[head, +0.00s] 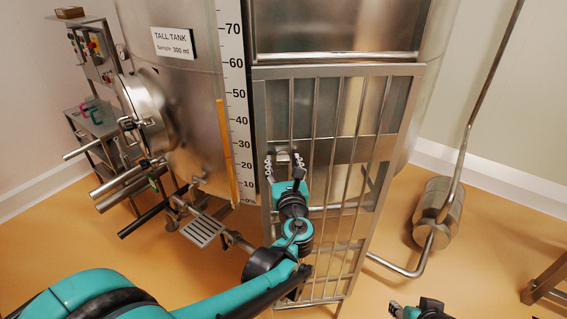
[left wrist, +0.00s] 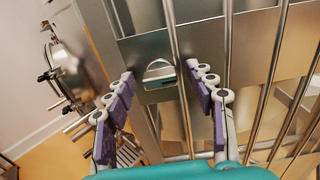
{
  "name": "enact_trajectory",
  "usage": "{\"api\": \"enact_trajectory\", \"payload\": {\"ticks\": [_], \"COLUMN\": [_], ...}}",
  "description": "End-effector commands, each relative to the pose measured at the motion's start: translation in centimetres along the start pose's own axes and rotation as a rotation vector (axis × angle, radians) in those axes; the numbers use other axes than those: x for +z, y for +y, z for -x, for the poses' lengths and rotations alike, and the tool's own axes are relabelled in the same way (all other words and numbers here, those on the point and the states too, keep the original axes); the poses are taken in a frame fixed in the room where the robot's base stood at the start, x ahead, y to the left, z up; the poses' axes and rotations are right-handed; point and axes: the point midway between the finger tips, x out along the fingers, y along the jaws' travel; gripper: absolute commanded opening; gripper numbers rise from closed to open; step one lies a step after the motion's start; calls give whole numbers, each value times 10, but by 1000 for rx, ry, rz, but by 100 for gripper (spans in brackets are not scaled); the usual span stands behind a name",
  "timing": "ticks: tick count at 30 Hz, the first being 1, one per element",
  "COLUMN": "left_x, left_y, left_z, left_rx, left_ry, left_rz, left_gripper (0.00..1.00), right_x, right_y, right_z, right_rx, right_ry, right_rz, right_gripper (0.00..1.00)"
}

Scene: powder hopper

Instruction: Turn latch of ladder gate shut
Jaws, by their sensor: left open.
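The ladder gate (head: 340,200) is a tall metal frame with upright bars, standing in front of the tall tank (head: 185,90). Its latch (head: 283,157) is a small silver piece on the gate's left side. In the left wrist view the latch (left wrist: 158,74) is a rounded plate on a flat metal panel. My left gripper (head: 284,166) is open in front of the latch, with one finger on each side of it in the picture. Whether the fingers touch it, I cannot tell. My right gripper (head: 408,311) shows only partly at the bottom edge.
A pipe (head: 470,120) runs down to a metal cylinder (head: 437,212) on the floor at the right. A round hatch (head: 146,98) and several pipes stick out of the tank at the left. A control cabinet (head: 92,45) stands at the back left.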

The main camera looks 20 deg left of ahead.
Motion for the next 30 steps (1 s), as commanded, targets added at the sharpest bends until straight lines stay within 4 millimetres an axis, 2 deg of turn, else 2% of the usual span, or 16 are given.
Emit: {"api": "enact_trajectory", "payload": {"ticks": [5,11,22,30], "left_x": [0,0,0,-1], "left_y": [0,0,0,0], "left_z": [0,0,0,0], "left_rx": [0,0,0,0], "left_ry": [0,0,0,0], "left_rz": [1,1,36,192], "left_gripper": [55,5,5,5], "right_x": [0,0,1,4], "right_y": [0,0,0,0], "right_z": [0,0,-1,-6], "right_rx": [0,0,0,0], "right_ry": [0,0,0,0], "right_rz": [0,0,0,0], "right_gripper": [40,40,40,40]}}
